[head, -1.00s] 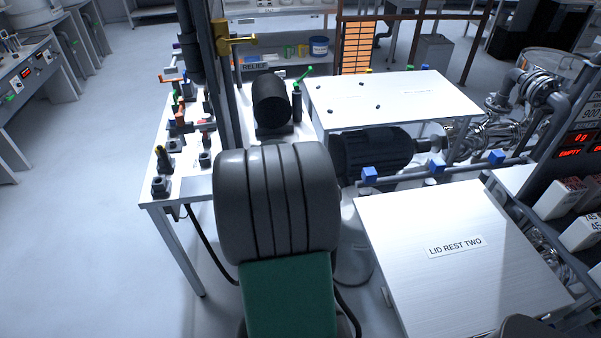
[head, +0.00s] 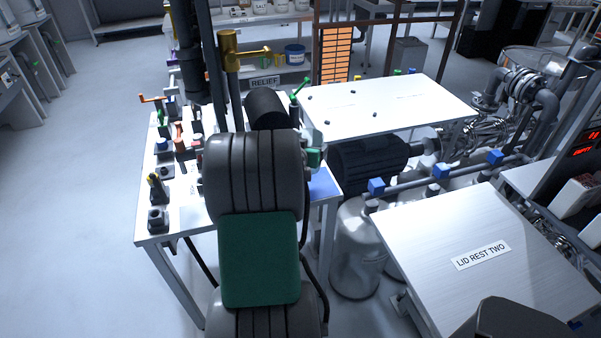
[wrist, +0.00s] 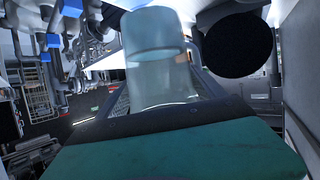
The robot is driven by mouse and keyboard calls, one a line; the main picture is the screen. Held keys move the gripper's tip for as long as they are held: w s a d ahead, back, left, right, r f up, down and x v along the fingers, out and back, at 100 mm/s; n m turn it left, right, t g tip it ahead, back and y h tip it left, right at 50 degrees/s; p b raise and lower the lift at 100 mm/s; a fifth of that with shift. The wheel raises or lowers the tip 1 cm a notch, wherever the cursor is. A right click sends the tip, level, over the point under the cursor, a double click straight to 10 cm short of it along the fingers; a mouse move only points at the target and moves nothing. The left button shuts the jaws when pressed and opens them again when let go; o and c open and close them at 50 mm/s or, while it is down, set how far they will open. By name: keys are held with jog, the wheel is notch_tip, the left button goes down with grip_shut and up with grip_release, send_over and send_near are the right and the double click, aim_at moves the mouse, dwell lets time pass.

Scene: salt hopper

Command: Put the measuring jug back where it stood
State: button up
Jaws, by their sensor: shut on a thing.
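The measuring jug (wrist: 158,60) is a clear, pale vessel, seen large and close in the wrist view. My gripper (wrist: 165,112) is shut on it; the fingertips are hard to make out behind the dark and green body at the bottom of that view. In the head view my arm covers most of the gripper. A pale sliver above a green part at the arm's right side may be the jug, but I cannot tell. A blue patch (head: 325,185) lies on the right end of the white bench (head: 180,222), partly hidden by my arm.
Several valves and small fittings crowd the bench's left side. A dark cylinder (head: 267,108) and a brass-topped post (head: 231,50) stand behind my arm. A motor (head: 368,162) and the LID REST TWO plate (head: 450,235) are at right. A white table (head: 400,105) behind is mostly clear.

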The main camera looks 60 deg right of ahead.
jog(key=f, duration=0.7)
jog(key=shift+s+d+p, duration=0.1)
jog(key=shift+s+p, duration=0.1)
jog(key=shift+p, duration=0.1)
jog(key=shift+f, duration=0.1)
jog(key=shift+f+b, duration=0.2)
jog(key=shift+b, duration=0.1)
jog(key=o, duration=1.5)
jog(key=shift+r, duration=0.1)
jog(key=shift+o, duration=0.2)
